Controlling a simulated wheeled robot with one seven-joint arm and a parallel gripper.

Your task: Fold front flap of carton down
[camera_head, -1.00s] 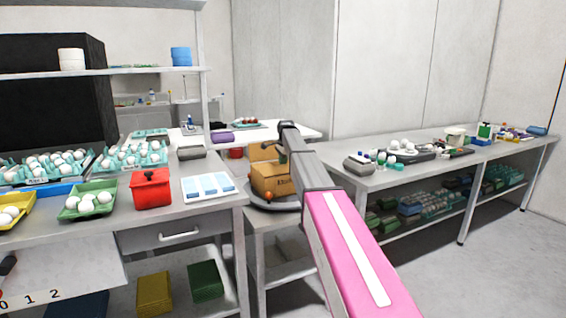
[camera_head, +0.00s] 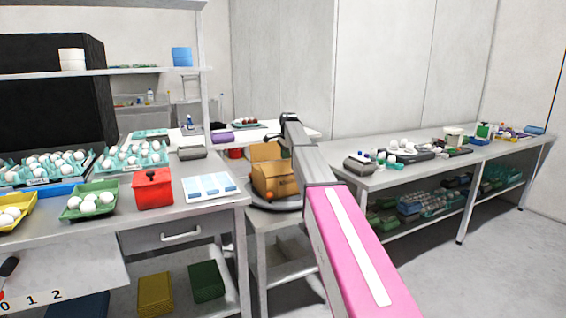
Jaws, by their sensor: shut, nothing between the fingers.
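The brown cardboard carton (camera_head: 284,186) stands on a round grey plate (camera_head: 284,206) on a low stand between the two benches. Its rear flap (camera_head: 265,151) stands up at the back. The upper part of the carton looks tilted or peaked, and I cannot tell exactly how the front flap lies. My pink and grey arm reaches over from the lower right and hides the carton's right side. My gripper (camera_head: 269,138), small and dark, is shut and empty above the carton, near the top of the rear flap.
A small orange ball (camera_head: 268,195) shows at the carton's front left. The left bench holds a red box (camera_head: 152,189), a white and blue card (camera_head: 210,188) and several egg trays. The right bench (camera_head: 370,178) stands close to the arm. Floor at the right is clear.

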